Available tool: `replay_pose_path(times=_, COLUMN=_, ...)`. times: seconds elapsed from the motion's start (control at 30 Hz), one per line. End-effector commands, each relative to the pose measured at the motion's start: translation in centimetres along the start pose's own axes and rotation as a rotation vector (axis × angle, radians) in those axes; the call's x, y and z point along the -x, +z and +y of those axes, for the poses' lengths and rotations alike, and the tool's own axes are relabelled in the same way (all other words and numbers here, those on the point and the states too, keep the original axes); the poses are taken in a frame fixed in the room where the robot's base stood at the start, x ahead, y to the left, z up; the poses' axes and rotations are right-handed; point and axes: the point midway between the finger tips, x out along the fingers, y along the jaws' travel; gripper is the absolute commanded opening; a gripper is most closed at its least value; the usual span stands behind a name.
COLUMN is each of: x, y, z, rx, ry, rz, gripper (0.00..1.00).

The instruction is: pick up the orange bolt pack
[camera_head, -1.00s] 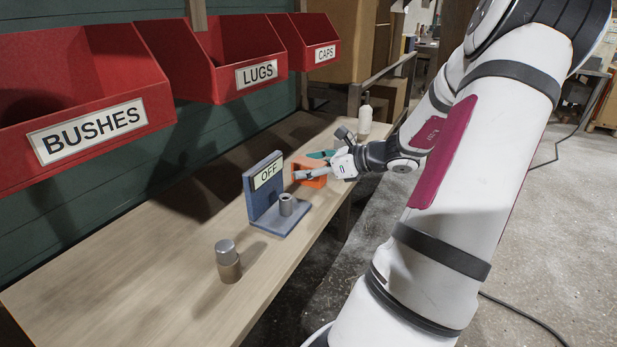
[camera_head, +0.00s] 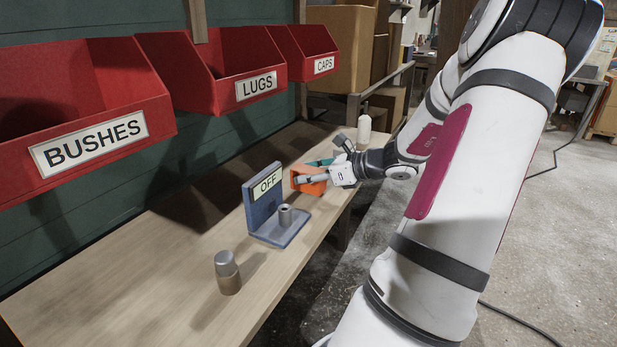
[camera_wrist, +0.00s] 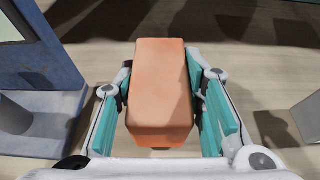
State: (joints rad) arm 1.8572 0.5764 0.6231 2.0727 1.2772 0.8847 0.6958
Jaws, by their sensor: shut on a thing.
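The orange bolt pack (camera_wrist: 160,85) is a block with rounded edges, seen between the two teal-padded fingers of my gripper (camera_wrist: 162,105) in the wrist view. The fingers are shut on its two sides. In the head view the orange bolt pack (camera_head: 308,186) shows in part, with my gripper (camera_head: 322,176) across it and hiding some of it. It is at the bench, behind the blue OFF stand. I cannot tell whether it touches the bench top.
The blue OFF stand (camera_head: 262,205) with a grey cylinder on its base is close by. A metal cylinder (camera_head: 227,272) stands nearer on the bench (camera_head: 150,290). A pale bottle (camera_head: 364,130) stands beyond.

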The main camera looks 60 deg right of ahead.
Motion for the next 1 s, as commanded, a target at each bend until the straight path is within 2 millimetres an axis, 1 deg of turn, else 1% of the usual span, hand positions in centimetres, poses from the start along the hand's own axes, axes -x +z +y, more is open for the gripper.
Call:
replay_pose_path(times=0.03, x=0.3, y=0.7, z=0.0, rx=0.003, ry=0.000, rz=0.000, gripper=0.00)
replay_pose_path(times=0.2, x=1.2, y=3.0, z=0.0, rx=0.005, ry=0.000, rz=0.001, gripper=0.00)
replay_pose_path(times=0.27, x=2.5, y=2.2, z=0.3, rx=-0.001, ry=-0.004, rz=0.003, gripper=0.00)
replay_pose_path(times=0.37, x=4.7, y=1.6, z=0.9, rx=-0.002, ry=-0.004, rz=0.001, gripper=0.00)
replay_pose_path(times=0.6, x=10.6, y=-0.2, z=2.8, rx=-0.002, ry=-0.003, rz=0.001, gripper=0.00)
replay_pose_path(times=0.7, x=12.5, y=-0.9, z=3.4, rx=-0.002, ry=-0.002, rz=0.000, gripper=0.00)
replay_pose_path(times=0.8, x=14.0, y=-1.4, z=3.9, rx=-0.001, ry=-0.002, rz=-0.001, gripper=0.00)
replay_pose_path(times=0.9, x=15.0, y=-1.7, z=4.2, rx=0.000, ry=-0.001, rz=0.000, gripper=0.00)
replay_pose_path(times=1.0, x=15.5, y=-1.9, z=4.4, rx=0.000, ry=0.000, rz=-0.001, gripper=0.00)
